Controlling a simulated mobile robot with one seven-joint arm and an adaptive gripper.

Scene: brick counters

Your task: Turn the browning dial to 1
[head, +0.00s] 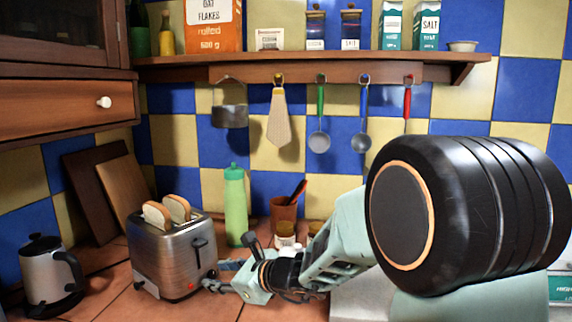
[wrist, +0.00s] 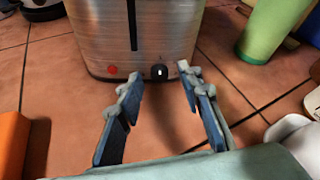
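A silver toaster (head: 175,258) stands on the tiled counter with two bread slices (head: 166,211) in its top. The wrist view shows the lower part of its front (wrist: 135,35). A small black dial (wrist: 159,72) with a white mark, which looks about upright, sits low on that front. A red button (wrist: 112,69) is left of the dial. No numbers are readable. My gripper (wrist: 158,84) is open and empty, its fingers apart to either side of the dial and just short of the front. In the head view my gripper (head: 217,281) is low at the toaster's right.
A green bottle (head: 235,205) stands right of the toaster, with a brown cup (head: 284,218) behind. A kettle (head: 48,275) is at the left. Cutting boards (head: 100,190) lean on the wall. An orange object (wrist: 12,140) is at the wrist view's left edge.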

